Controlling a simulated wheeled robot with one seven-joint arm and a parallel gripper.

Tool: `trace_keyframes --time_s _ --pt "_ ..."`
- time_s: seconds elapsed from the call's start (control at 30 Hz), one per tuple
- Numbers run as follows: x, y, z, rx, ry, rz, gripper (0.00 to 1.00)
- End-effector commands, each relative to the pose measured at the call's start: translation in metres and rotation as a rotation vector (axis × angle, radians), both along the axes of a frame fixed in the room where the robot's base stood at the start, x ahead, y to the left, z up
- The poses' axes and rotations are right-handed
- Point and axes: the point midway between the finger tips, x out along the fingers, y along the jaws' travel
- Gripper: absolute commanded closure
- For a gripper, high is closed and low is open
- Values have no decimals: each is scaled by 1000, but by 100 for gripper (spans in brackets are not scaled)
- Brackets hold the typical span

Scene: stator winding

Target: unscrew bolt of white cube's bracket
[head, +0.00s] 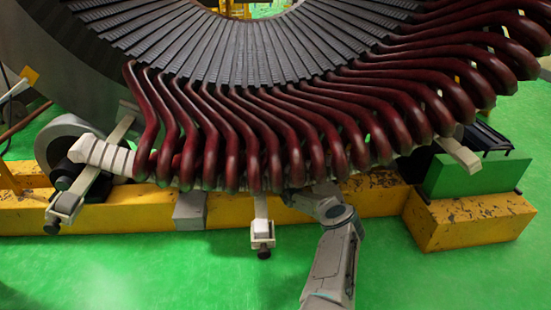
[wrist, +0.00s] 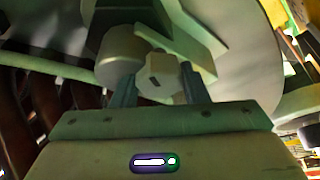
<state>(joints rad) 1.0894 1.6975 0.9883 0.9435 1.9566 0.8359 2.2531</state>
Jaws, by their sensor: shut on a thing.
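My gripper (wrist: 158,88) is closed around a pale, angular bolt head (wrist: 162,74) in the wrist view, with one dark finger on each side. A round grey piece (wrist: 122,60) sits beside the bolt head, to the left. In the head view, my arm reaches up under the red coils, and the gripper itself is hidden there. A white cube (head: 262,228) sits on a pale bracket (head: 260,205) hanging below the coils, left of my arm. A dark knob-like bolt (head: 264,252) shows at that bracket's lower end. Which bolt my gripper holds cannot be told from the head view.
The stator's red coils (head: 240,140) overhang my arm closely. A yellow beam (head: 130,215) runs behind. Another pale bracket (head: 90,185) stands at the left, and one (head: 458,155) at the right by a green block (head: 475,175). The green floor (head: 150,275) in front is clear.

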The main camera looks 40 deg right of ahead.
Motion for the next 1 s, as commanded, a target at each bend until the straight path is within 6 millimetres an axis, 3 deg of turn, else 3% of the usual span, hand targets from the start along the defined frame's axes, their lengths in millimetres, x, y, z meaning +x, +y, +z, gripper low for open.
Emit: trace_keyframes --time_s 0.07,0.1,0.13,0.17,0.57,0.73,1.0 --pt "0 0 -1 0 1 -1 82" --pt "0 0 -1 1 0 0 48" --pt "0 0 -1 1 0 0 40" --pt "0 0 -1 1 0 0 38" --pt "-7 1 -1 4 1 0 38" --pt "-29 7 -5 6 1 -1 38" --pt "-87 23 -23 7 2 -2 38"
